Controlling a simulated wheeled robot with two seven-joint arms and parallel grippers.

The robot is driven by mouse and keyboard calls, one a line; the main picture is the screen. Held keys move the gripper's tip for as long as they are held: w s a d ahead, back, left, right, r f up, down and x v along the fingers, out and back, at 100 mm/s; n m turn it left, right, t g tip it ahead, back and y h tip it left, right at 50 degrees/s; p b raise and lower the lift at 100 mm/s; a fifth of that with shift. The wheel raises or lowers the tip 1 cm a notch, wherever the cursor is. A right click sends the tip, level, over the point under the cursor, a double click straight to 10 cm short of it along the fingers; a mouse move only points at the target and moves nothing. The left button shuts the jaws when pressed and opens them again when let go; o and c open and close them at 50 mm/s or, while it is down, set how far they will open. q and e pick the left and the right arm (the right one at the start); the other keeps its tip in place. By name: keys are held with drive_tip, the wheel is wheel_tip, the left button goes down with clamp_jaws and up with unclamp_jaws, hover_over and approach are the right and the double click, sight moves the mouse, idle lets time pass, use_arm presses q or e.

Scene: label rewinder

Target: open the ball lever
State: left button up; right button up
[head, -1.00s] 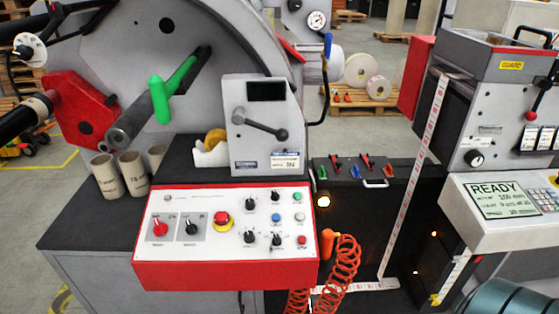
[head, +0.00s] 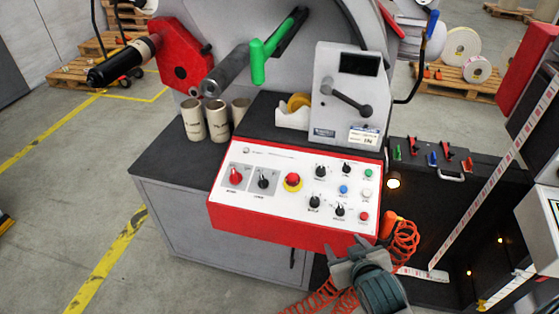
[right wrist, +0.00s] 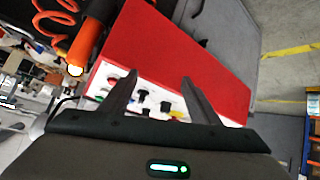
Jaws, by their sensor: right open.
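The ball lever (head: 352,102) is a dark grey bar with a ball at its lower right end, on the front of a light grey housing (head: 325,85) with a black display. It slopes down to the right. My right gripper (head: 352,245) is at the bottom of the head view, in front of the red panel's lower edge, well below the lever and touching nothing that I can see. In the right wrist view its two fingers (right wrist: 158,80) are apart and empty, with the control panel beyond them. The lever cannot be made out there. My left gripper is not in view.
The red-framed control panel (head: 280,237) with knobs juts out below the lever. An orange coiled hose (head: 404,245) hangs beside my right gripper. Cardboard cores (head: 218,120) stand on the dark tabletop. A green-handled lever (head: 258,62) is left of the housing. Open floor lies left.

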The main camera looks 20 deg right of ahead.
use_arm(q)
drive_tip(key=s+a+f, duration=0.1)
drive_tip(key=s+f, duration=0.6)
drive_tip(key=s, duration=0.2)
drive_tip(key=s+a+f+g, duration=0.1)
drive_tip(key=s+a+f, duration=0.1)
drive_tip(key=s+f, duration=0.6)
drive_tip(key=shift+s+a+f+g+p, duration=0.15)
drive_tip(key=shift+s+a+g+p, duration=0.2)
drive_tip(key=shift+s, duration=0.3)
use_arm(e)
drive_tip(key=w+d+r+m+t+h, duration=0.1)
drive_tip(key=w+d+r+t+h, duration=0.1)
drive_tip(key=r, duration=1)
drive_tip(key=w+d+r+m+t+h, duration=0.1)
drive_tip(key=w+d+r+t, duration=0.3)
drive_tip(key=r, duration=0.8)
drive_tip(key=shift+w+d+r+t+h, duration=0.2)
drive_tip(key=shift+w+d+t+h, duration=0.25)
drive_tip(key=shift+w+d, duration=0.2)
